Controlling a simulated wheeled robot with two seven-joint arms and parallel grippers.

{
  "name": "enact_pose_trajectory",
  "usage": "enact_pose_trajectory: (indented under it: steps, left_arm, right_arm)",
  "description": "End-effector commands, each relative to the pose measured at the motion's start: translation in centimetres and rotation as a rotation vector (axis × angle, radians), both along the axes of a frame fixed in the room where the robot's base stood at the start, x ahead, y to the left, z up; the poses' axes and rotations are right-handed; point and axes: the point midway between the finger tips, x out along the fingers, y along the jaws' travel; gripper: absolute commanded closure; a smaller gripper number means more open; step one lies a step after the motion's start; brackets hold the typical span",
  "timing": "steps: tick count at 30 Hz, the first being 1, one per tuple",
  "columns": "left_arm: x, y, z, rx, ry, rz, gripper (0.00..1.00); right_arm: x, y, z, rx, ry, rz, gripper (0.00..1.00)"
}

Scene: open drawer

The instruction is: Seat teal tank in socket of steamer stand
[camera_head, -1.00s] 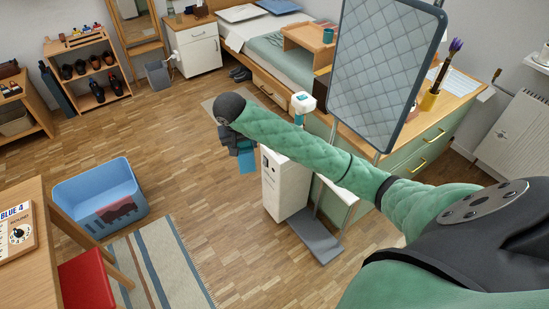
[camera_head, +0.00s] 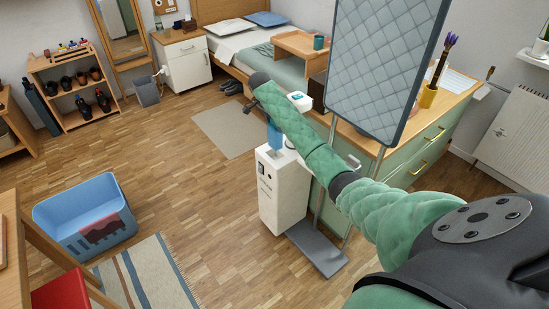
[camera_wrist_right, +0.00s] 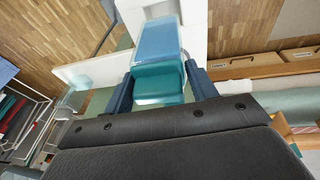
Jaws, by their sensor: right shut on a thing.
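The teal tank shows as a small blue piece (camera_head: 274,137) beneath my right forearm in the head view. In the right wrist view the tank (camera_wrist_right: 158,78) is translucent, lighter blue at its far end. My right gripper (camera_wrist_right: 160,66) is shut on it, one dark blue finger on each side. The white steamer stand (camera_head: 284,190) is upright on the floor, with the tank at its top. White stand surface (camera_wrist_right: 193,40) shows beyond the tank in the wrist view. The socket is hidden, and I cannot tell whether the tank touches it. My left gripper is not in view.
A quilted grey board (camera_head: 383,70) on poles rises at the stand's right. A green-fronted dresser (camera_head: 430,145) is close behind it. A grey foot plate (camera_head: 318,250) lies at the stand's base. A blue crate (camera_head: 78,207) is at left; the floor between is clear.

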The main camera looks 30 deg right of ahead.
Motion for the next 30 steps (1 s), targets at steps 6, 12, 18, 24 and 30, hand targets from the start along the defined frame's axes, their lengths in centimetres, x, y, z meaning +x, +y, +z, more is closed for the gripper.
enact_pose_trajectory:
  steps: [6,12,18,24,30]
  left_arm:
    - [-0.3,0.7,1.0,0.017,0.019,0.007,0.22]
    - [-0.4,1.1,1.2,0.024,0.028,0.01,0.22]
    - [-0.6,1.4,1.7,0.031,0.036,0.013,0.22]
    - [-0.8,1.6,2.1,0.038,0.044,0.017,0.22]
    - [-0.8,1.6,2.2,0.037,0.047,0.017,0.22]
  right_arm:
    - [-0.1,0.0,-3.5,0.001,0.003,0.001,0.86]
    - [0.0,0.0,-5.3,0.0,-0.001,0.001,0.86]
    - [-0.1,0.0,-7.0,-0.001,0.002,0.003,0.86]
    - [-0.1,0.0,-9.0,-0.001,0.001,0.003,0.86]
    - [-0.1,0.0,-9.1,0.0,0.0,0.003,0.37]
